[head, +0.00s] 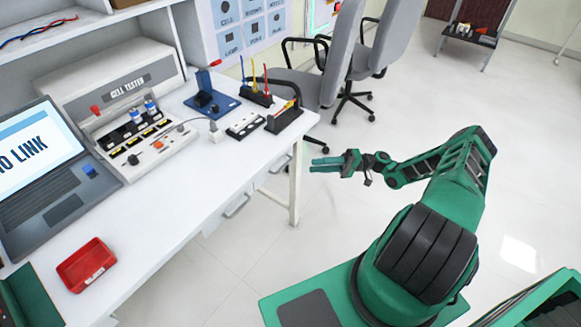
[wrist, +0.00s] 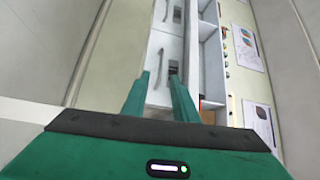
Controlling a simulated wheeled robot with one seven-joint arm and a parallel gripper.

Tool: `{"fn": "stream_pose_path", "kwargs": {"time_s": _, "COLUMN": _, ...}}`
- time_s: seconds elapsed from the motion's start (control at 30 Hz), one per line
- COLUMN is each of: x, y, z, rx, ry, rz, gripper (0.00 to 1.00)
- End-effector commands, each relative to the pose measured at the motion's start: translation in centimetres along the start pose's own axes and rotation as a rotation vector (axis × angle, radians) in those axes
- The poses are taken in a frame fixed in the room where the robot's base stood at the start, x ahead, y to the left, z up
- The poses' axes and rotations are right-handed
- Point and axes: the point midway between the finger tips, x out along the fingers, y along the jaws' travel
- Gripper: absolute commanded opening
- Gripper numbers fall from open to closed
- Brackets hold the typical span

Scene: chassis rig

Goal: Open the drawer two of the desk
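The white desk (head: 190,160) has drawer fronts under its top with grey bar handles. In the head view one handle (head: 237,206) is nearer and another handle (head: 280,164) is farther along, by the desk leg. The wrist view shows two pale drawer fronts, with a nearer handle (wrist: 156,65) and a farther handle (wrist: 167,10). No number shows, so I cannot tell which is drawer two. Both look shut. My green gripper (head: 313,165) is beside the desk's right end, apart from the handles. Its fingers (wrist: 158,77) are spread with nothing between them.
Office chairs (head: 335,60) are behind the desk's far end. A laptop (head: 45,175), a red tray (head: 86,265) and a cell tester (head: 125,85) are on top. The floor around my arm is clear.

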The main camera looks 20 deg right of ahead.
Motion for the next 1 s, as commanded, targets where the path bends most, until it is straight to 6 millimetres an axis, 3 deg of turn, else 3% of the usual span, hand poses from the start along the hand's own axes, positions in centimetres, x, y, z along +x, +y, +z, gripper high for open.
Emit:
{"fn": "stream_pose_path", "kwargs": {"time_s": 0.27, "x": 0.6, "y": 0.2, "z": -0.1, "rx": -0.019, "ry": 0.028, "rz": -0.03, "gripper": 0.26}}
{"fn": "stream_pose_path", "kwargs": {"time_s": 0.7, "x": 7.9, "y": 0.0, "z": -0.3, "rx": -0.016, "ry": 0.026, "rz": -0.027, "gripper": 0.26}}
{"fn": "stream_pose_path", "kwargs": {"time_s": 1.0, "x": 10.4, "y": 0.0, "z": -0.4, "rx": -0.018, "ry": 0.028, "rz": -0.027, "gripper": 0.26}}
